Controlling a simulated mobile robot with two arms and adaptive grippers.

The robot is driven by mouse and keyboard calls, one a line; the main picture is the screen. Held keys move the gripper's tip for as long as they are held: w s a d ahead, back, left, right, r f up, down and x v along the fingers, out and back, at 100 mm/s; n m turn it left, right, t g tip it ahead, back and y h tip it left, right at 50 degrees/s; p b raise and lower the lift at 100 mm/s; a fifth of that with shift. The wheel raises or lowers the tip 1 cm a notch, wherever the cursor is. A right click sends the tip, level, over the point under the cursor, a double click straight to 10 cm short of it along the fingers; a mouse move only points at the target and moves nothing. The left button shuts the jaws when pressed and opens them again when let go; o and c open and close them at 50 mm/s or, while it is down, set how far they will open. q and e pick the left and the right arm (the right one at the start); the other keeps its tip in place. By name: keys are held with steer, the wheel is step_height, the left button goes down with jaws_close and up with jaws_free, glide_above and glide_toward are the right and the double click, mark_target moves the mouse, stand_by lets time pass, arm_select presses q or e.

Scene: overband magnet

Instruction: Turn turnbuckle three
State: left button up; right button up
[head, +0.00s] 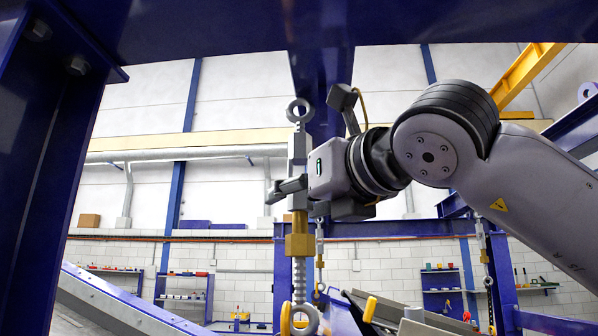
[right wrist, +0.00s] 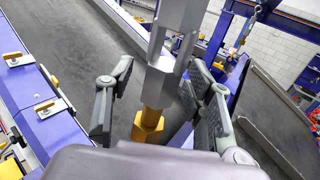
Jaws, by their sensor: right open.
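A turnbuckle hangs upright in the middle of the head view, with a grey body (head: 297,150), an eye at its top, a brass nut (head: 299,240) and a threaded rod below it. No number shows on it, so I cannot tell if it is turnbuckle three. My right gripper (head: 298,193) reaches it from the right at the lower body. In the right wrist view its open fingers (right wrist: 160,100) stand on either side of the grey body (right wrist: 168,72) and brass nut (right wrist: 149,128), with gaps visible. My left gripper is not in view.
Two more turnbuckles hang farther back, one just behind (head: 319,252) and one at the right (head: 484,262). A blue steel frame (head: 200,25) spans above and stands at the left. In the right wrist view a dark belt (right wrist: 60,45) runs below, beside a blue rail with yellow handles.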

steer(key=shift+s+d+b, duration=0.35)
steer(key=shift+s+b, duration=0.1)
steer(key=b+v, duration=0.3)
steer(key=v, duration=0.3)
steer(key=shift+s+d, duration=0.2)
steer(key=shift+s, duration=0.15)
steer(key=shift+o, duration=0.4)
steer(key=o, duration=0.5)
